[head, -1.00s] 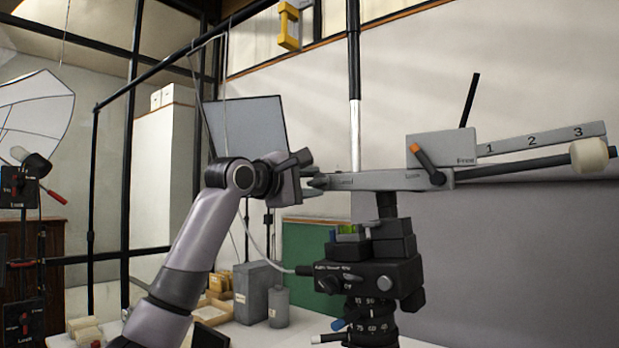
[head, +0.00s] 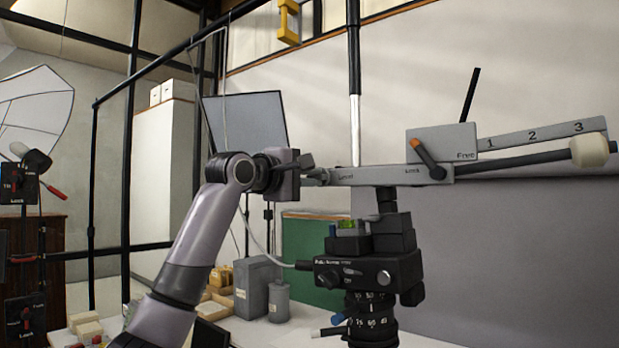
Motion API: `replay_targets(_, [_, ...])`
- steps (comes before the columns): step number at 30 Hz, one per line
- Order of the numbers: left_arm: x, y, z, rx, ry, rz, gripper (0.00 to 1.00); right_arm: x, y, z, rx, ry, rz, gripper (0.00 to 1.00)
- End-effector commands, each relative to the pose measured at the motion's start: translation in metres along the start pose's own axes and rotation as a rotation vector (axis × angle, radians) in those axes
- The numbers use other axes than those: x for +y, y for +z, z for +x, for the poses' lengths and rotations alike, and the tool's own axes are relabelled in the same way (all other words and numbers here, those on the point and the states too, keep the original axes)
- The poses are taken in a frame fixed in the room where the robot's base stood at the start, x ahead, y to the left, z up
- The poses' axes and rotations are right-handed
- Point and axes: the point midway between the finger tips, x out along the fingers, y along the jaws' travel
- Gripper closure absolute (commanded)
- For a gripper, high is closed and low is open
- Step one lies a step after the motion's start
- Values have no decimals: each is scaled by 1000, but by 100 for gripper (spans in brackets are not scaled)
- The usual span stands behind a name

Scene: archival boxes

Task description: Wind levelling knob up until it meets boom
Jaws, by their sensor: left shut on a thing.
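A grey boom bar (head: 390,175) runs nearly level across the top of a black stand head (head: 370,273) in the head view. It carries a grey block marked "Free" with an orange-tipped lever (head: 427,158). My left gripper (head: 319,177) is shut at the left end of the bar, beside a small "Level" marking. What lies between its fingers is small and mostly hidden; I cannot clearly make out the levelling knob or any gap between it and the boom. My right gripper is not in view.
A black rod with a cream end piece (head: 590,150) and a numbered scale (head: 540,136) extend right. A thin vertical pole (head: 354,100) stands behind the bar. Grey canisters (head: 279,301) and small boxes sit on the table below. A control stand is far left.

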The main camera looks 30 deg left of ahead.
Motion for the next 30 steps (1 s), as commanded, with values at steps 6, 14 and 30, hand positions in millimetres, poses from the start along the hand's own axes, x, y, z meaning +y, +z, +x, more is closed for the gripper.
replay_targets(6, [-1, 0, 0, -1, -3, 153, 100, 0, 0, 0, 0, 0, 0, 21])
replay_targets(14, [-1, 0, 0, 0, -2, 290, 100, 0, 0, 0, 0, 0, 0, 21])
replay_targets(30, [-1, 0, 0, 0, -2, 355, 100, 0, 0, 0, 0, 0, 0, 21])
